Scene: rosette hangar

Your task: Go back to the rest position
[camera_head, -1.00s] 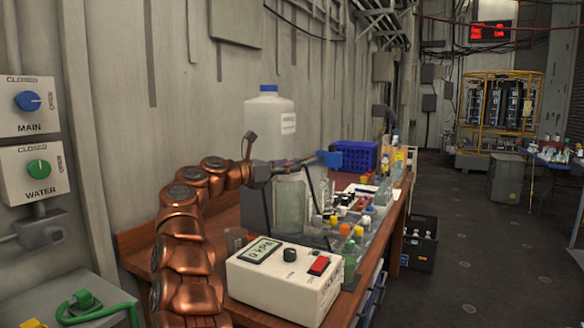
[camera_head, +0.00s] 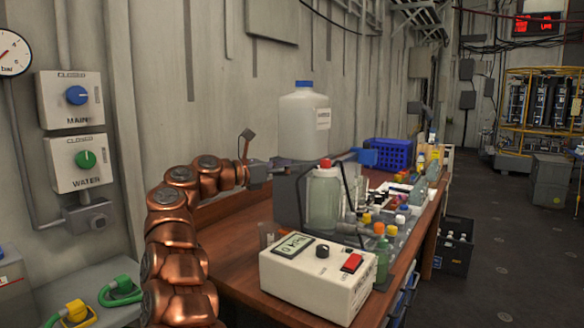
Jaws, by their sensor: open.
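My copper arm reaches in from the bottom.
A white meter box (camera_head: 318,278) stands at the front of the wooden bench (camera_head: 240,256). Bottles, small vials and a blue crate (camera_head: 388,154) crowd the bench to the right. Valve panels (camera_head: 75,97) are on the left wall. Open floor (camera_head: 500,260) lies at right.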

